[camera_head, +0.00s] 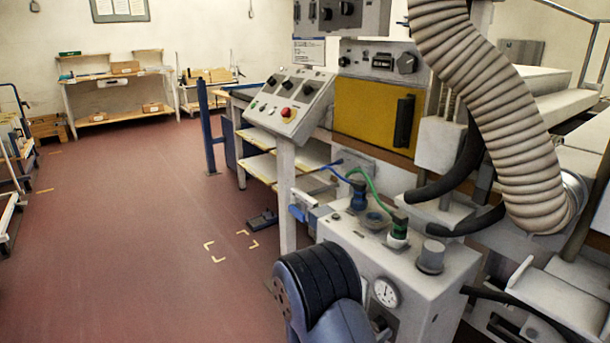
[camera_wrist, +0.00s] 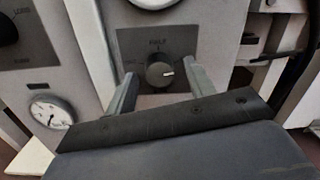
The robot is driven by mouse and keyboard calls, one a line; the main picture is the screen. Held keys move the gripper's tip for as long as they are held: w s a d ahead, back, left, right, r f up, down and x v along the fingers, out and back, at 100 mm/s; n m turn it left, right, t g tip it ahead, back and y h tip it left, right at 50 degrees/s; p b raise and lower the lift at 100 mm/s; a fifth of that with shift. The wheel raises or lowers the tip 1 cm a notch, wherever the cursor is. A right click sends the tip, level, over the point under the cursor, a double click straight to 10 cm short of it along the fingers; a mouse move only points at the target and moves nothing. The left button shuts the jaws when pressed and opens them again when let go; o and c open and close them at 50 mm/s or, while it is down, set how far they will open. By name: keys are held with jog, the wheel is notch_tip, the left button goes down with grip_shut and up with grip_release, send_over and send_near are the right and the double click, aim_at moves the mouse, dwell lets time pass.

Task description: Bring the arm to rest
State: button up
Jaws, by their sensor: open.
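My gripper (camera_wrist: 160,88) shows in the wrist view with its two fingers apart and nothing held between them. Behind the gap is a dark round knob (camera_wrist: 160,74) with a white mark, on a dark plate on a pale panel. The fingers stand to either side of the knob; I cannot tell whether they touch it. In the head view my arm is in the lower middle, in front of a grey cabinet (camera_head: 425,265), and hides part of its front. The gripper itself does not show there.
A round gauge (camera_head: 386,292) is on the cabinet front; a gauge also shows in the wrist view (camera_wrist: 50,112). Connectors with blue and green cables (camera_head: 358,195) stand on the cabinet top. A ribbed hose (camera_head: 490,95) hangs at the right. The red floor (camera_head: 130,240) at the left is clear.

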jog(key=n+p, duration=0.2)
jog(key=n, duration=0.2)
jog(key=shift+r, duration=0.15)
jog(key=n+p, duration=0.2)
jog(key=n, duration=0.2)
jog(key=shift+t, duration=0.3)
jog(key=shift+s+d+n+y+p, duration=0.1)
jog(key=shift+n+y+p, duration=0.3)
jog(key=shift+n+p, duration=2.25)
jog(key=shift+n+b, duration=1.05)
jog(key=shift+n, duration=0.1)
